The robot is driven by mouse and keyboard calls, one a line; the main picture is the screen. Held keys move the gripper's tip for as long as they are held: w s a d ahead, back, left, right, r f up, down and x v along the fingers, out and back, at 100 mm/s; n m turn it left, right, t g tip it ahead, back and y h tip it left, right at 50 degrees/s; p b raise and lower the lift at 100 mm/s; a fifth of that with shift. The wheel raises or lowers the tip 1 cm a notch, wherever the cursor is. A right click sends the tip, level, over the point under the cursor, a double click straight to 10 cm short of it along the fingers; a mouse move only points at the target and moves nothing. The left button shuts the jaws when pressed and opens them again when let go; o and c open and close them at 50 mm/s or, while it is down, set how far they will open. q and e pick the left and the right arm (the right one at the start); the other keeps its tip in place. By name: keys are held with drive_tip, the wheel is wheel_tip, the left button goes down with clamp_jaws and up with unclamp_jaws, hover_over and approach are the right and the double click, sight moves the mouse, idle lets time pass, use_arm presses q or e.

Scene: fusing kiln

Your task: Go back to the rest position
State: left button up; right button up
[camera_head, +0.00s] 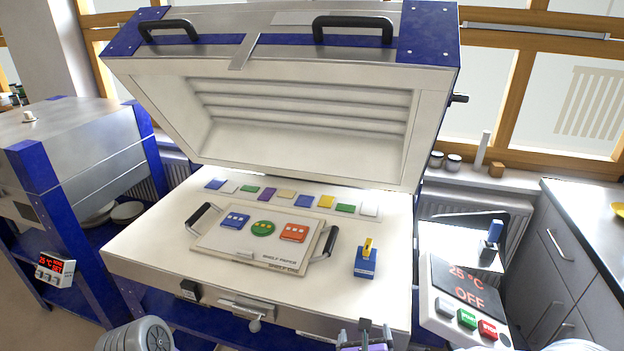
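Only a small part of a gripper, apparently my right gripper (365,338), shows at the bottom edge, in front of the kiln. It is cut off by the frame, and I cannot tell whether its fingers are open or shut. Something purple shows at it, too cropped to identify. My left gripper is not in view; a grey rounded link of my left arm shows at the bottom left. The kiln lid (290,45) stands open. On the kiln bed (150,245) lies a board (215,249) with two dark handles, bearing a blue, a green and a red piece.
A row of coloured tiles (302,201) lies behind the board. A blue block with a yellow top (366,262) stands right of it. The control panel (465,300) reads 25 °C and OFF. A grey counter (590,225) is at right, a blue-framed unit (75,150) at left.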

drive_tip(key=s+a+f+n+g+y+p, duration=0.1)
drive_tip(key=s+f+n+g+y+p, duration=0.15)
drive_tip(key=f+n, duration=0.6)
drive_tip(key=s+a+f+n+g+y+p, duration=0.1)
drive_tip(key=s+f+n+g+y, duration=0.2)
drive_tip(key=f+n, duration=0.55)
drive_tip(key=s+f+n+g+y+p, duration=0.1)
drive_tip(key=s+f+n+g, duration=0.5)
drive_tip(key=s+n, duration=0.7)
drive_tip(key=shift+s+a+f+n, duration=0.15)
drive_tip(key=shift+s+f+n, duration=0.35)
drive_tip(key=shift+n, duration=0.5)
